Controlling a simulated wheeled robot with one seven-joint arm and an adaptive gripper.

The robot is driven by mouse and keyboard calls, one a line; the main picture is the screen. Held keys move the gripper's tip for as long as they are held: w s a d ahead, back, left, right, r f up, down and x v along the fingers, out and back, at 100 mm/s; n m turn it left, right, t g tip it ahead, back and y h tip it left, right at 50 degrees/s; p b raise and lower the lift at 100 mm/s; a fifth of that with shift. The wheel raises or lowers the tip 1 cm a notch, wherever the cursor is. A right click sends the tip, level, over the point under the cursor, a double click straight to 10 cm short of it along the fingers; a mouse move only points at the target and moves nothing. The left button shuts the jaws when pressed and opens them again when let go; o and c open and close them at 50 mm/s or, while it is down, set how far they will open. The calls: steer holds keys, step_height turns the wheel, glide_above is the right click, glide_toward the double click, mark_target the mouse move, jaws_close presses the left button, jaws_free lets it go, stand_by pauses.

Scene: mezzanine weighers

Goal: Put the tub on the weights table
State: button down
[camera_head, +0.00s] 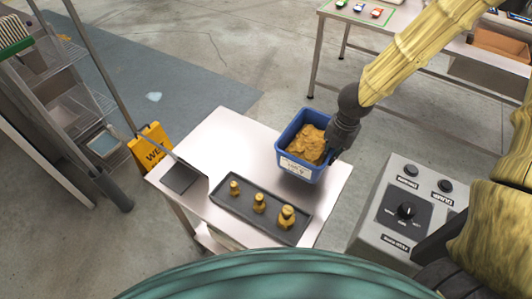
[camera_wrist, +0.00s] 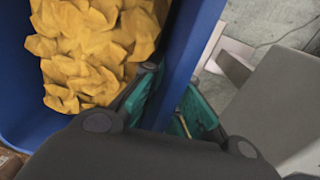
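The blue tub (camera_head: 287,140), filled with lumpy yellow-tan pieces and bearing a white label, is at the right back part of the weights table (camera_head: 228,135). I cannot tell whether its base touches the tabletop or hovers just above it. My gripper (camera_head: 335,150) is at the tub's right wall. In the wrist view the tub (camera_wrist: 190,40) fills the upper left, and my gripper (camera_wrist: 168,110) has one green-padded finger inside the wall and one outside, closed on it. The tub's underside is hidden.
A dark tray (camera_head: 228,204) with three brass weights lies along the table's front, beside a dark square plate (camera_head: 180,178). A grey control box (camera_head: 385,240) stands at right, a yellow wet-floor sign (camera_head: 150,148) at left. The table's back left is bare.

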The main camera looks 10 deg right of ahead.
mark_target(284, 138)
steer(key=w+a, duration=0.2)
steer(key=a, duration=0.2)
steer(key=w+a+f+b, duration=0.1)
steer(key=w+a, duration=0.1)
steer(key=a, duration=0.3)
steer(key=w+a, duration=0.3)
steer(key=a, duration=0.1)
steer(key=shift+a+f+b, duration=0.2)
steer(key=shift+a+b, duration=0.05)
steer(key=shift+b, duration=0.1)
steer(key=shift+f+b, duration=1.4)
steer(key=shift+f, duration=0.4)
steer(key=shift+f, duration=0.15)
steer(key=c, duration=1.6)
jaws_free()
steer(key=shift+c, duration=0.2)
steer(key=r+p, duration=0.3)
steer(key=r, duration=0.1)
steer(key=r+p, duration=0.3)
steer(key=r, duration=0.1)
steer(key=r+p, duration=0.3)
steer(key=r, duration=0.1)
steer(key=shift+s+d+r, duration=0.2)
steer(key=shift+s+d, duration=0.1)
steer(key=shift+s, duration=0.1)
